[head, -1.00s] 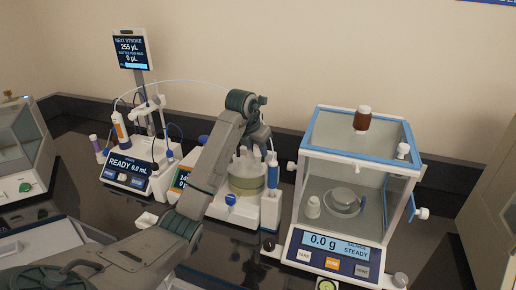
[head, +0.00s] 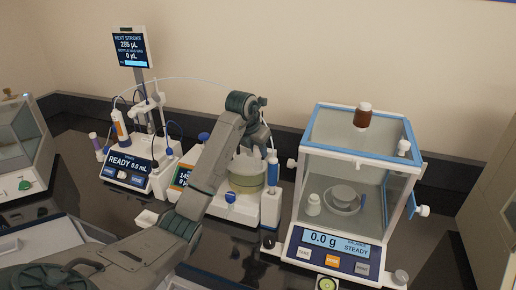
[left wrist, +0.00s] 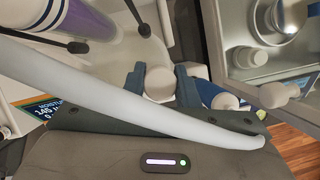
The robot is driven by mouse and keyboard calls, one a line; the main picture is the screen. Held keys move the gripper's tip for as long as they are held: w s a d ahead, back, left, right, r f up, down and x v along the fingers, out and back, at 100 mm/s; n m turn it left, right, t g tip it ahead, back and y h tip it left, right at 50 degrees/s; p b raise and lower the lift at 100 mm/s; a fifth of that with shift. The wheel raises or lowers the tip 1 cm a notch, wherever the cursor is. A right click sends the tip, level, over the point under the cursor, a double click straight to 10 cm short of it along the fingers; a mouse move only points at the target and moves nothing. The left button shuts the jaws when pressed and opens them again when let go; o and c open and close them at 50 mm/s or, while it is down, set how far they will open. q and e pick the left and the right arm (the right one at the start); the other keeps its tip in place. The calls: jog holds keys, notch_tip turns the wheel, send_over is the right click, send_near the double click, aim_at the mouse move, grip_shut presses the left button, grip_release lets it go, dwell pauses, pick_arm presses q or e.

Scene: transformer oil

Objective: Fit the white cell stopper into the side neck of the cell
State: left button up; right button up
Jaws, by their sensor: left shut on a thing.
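The cell (head: 247,183) is a glass vessel with pale yellow liquid, standing on the white titrator unit behind my left forearm. My left gripper (head: 261,142) is above the cell's top, pointing down. In the left wrist view the gripper (left wrist: 161,84) is shut on the white stopper (left wrist: 160,82), whose round pale end shows between the dark fingers. In the head view the stopper is hidden by the gripper. The side neck cannot be made out clearly, so I cannot tell whether the stopper touches it. My right gripper is not in view.
A balance (head: 345,190) in a glass case stands just right of the cell. A dosing unit (head: 133,170) with a screen stands to the left. A blue-capped holder (head: 272,175) is close beside the cell. A pale tube (left wrist: 130,100) crosses in front of the wrist camera.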

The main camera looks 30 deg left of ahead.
pick_arm(q)
jog(key=shift+f+b, duration=0.55)
jog(key=shift+f, duration=0.6)
jog(key=o, duration=1)
jog(key=shift+r, duration=0.15)
jog(key=shift+s+r, duration=0.1)
jog(key=shift+r, duration=0.2)
jog(key=b+v, duration=0.1)
jog(key=v, duration=0.4)
jog(key=shift+r, duration=0.15)
jog(key=p, duration=0.6)
send_near(256, 148)
jog(key=shift+x, duration=1.25)
jog(key=shift+a, duration=0.1)
